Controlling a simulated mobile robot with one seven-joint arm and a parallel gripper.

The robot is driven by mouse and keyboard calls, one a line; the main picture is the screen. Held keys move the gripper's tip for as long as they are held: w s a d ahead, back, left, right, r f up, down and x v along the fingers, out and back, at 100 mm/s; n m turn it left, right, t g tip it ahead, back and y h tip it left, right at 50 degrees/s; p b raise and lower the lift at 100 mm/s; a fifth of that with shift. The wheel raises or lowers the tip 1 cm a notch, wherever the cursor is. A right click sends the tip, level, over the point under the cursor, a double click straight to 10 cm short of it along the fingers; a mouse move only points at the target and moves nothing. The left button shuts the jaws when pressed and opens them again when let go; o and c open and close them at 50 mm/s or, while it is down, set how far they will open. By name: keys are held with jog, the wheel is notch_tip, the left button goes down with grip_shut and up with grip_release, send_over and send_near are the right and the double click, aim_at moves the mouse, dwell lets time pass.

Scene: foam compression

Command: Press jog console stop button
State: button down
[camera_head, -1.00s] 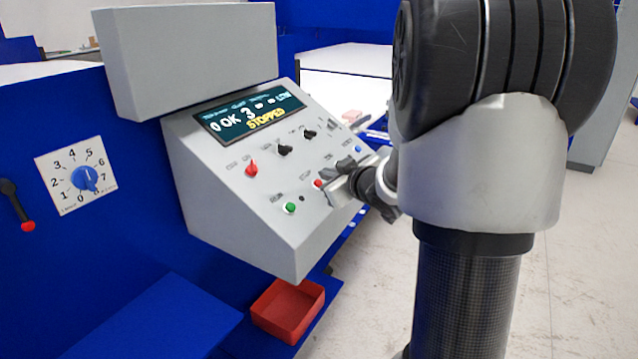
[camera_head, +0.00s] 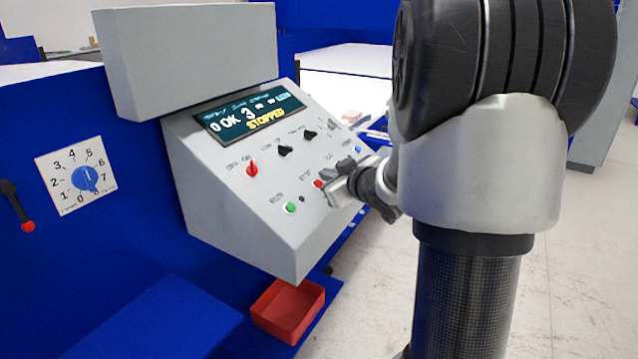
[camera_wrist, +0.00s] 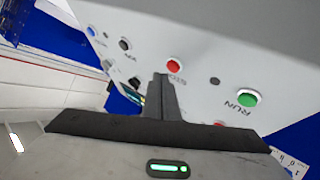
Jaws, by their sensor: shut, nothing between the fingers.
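The jog console (camera_head: 240,195) is a grey sloped box, and its screen (camera_head: 249,117) reads "STOPPED". The red stop button (camera_head: 318,184) is on the lower right of the panel, partly beside my gripper. In the wrist view the red stop button (camera_wrist: 174,66), labelled STOP, shows just beyond the fingertips. My gripper (camera_wrist: 161,78) is shut and empty, with its tips close to that button. A gap or touch cannot be told for certain. In the head view my gripper (camera_head: 335,192) reaches the panel from the right.
A green run button (camera_head: 290,208) sits left of the stop button; it also shows in the wrist view (camera_wrist: 247,98). A red knob (camera_head: 252,169), black knobs (camera_head: 285,150) and a blue button (camera_head: 358,149) share the panel. A red bin (camera_head: 288,310) stands below.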

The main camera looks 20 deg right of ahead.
jog(key=shift+f, duration=0.1)
dwell(0.4)
jog(key=shift+w+a+f+b, duration=0.15)
jog(key=shift+w+f+b, duration=0.05)
jog(key=shift+f+b, duration=0.15)
jog(key=shift+w+a+f+b, duration=0.15)
jog(key=shift+f+b, duration=0.2)
dwell(0.9)
jog(key=shift+s+d+r+p, duration=0.15)
jog(key=shift+s+r+p, duration=0.05)
jog(key=shift+r+p, duration=0.2)
jog(key=shift+s+d+r+p, duration=0.15)
jog(key=shift+r+p, duration=0.2)
jog(key=shift+p, duration=0.05)
jog(key=shift+r, duration=0.1)
jog(key=r+p, duration=0.1)
jog(key=s+d+r+p, duration=0.1)
jog(key=p, duration=0.1)
jog(key=s+r+p, duration=0.1)
jog(key=r, duration=0.1)
jog(key=shift+d+p, duration=0.3)
